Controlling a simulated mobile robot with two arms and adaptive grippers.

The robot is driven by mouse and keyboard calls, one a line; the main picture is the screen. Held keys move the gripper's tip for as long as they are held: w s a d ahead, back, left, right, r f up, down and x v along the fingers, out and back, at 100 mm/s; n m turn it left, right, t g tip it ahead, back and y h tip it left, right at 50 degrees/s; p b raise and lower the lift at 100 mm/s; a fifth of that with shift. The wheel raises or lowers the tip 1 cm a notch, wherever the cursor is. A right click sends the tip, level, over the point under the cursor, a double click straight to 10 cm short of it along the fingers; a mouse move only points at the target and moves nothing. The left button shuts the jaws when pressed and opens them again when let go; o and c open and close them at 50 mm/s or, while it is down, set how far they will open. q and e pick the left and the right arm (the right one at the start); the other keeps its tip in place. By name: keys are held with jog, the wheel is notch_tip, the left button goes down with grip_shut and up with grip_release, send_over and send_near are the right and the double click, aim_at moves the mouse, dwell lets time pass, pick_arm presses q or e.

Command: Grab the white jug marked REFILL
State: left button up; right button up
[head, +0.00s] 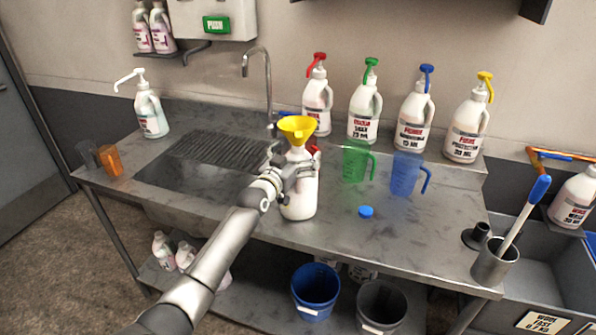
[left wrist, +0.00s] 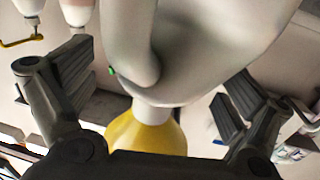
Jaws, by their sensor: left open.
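A white jug (head: 299,204) with a yellow funnel (head: 297,126) in its neck stands upright on the steel counter. No REFILL marking is readable on the side I see. My left gripper (head: 294,172) is at the jug's upper body and hides part of it. In the left wrist view, the white jug (left wrist: 205,45) with its handle fills the space between the spread fingers of my open left gripper (left wrist: 150,88). The yellow funnel (left wrist: 148,135) shows below, as the view is inverted. I cannot tell whether a finger touches the jug. My right gripper is not in view.
Pump jugs with red (head: 317,105), green (head: 364,112), blue (head: 414,115) and yellow (head: 469,125) tops line the back. A tap (head: 266,75) stands behind.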

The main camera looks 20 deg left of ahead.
pick_arm(q)
jog(key=shift+w, duration=0.3)
jog(key=shift+c, duration=0.5)
jog(key=c, duration=1.7)
jog(key=shift+r, duration=0.1)
jog(key=shift+c, duration=0.2)
